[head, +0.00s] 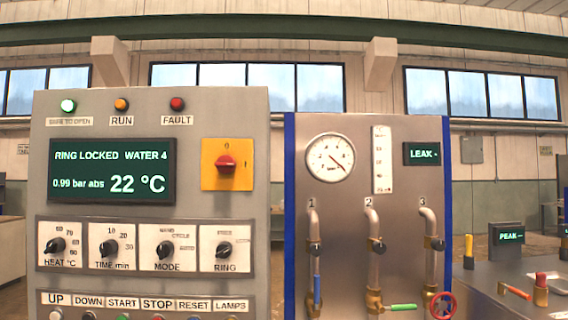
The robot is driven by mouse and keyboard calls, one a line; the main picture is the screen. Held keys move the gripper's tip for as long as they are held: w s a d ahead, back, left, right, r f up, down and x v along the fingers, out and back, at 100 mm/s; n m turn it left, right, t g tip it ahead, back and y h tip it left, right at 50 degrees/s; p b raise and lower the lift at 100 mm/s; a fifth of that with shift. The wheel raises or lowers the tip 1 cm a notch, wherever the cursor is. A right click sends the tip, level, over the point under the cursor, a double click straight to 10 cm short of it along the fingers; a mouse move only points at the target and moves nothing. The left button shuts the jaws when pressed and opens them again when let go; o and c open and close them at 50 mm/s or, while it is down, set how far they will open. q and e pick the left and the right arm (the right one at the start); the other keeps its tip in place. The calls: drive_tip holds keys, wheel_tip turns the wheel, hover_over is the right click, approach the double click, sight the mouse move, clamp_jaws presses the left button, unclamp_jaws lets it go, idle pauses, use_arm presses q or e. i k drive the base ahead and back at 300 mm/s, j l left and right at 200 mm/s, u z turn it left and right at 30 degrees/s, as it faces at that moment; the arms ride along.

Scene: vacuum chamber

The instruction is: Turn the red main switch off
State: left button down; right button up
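The red main switch (226,164) sits on a yellow square plate (212,183) at the upper right of the grey control panel. A "0" is marked above it and an "I" to its right. Its red handle looks wider than tall and seems to lie sideways, level with the "I". Neither of my grippers is in the head view, and nothing touches the switch.
The panel (120,104) also carries a lit display (112,171), several black knobs, lamps and a lower row of push buttons. To the right, a steel panel (300,140) holds a gauge (331,157) and pipes with valves. The space before the switch looks clear.

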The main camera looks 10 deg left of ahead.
sight(225, 164)
drive_tip(key=j+u, duration=0.15)
drive_tip(key=j, duration=1.4)
drive_tip(key=i+j+u, duration=0.1)
drive_tip(key=j, duration=1.4)
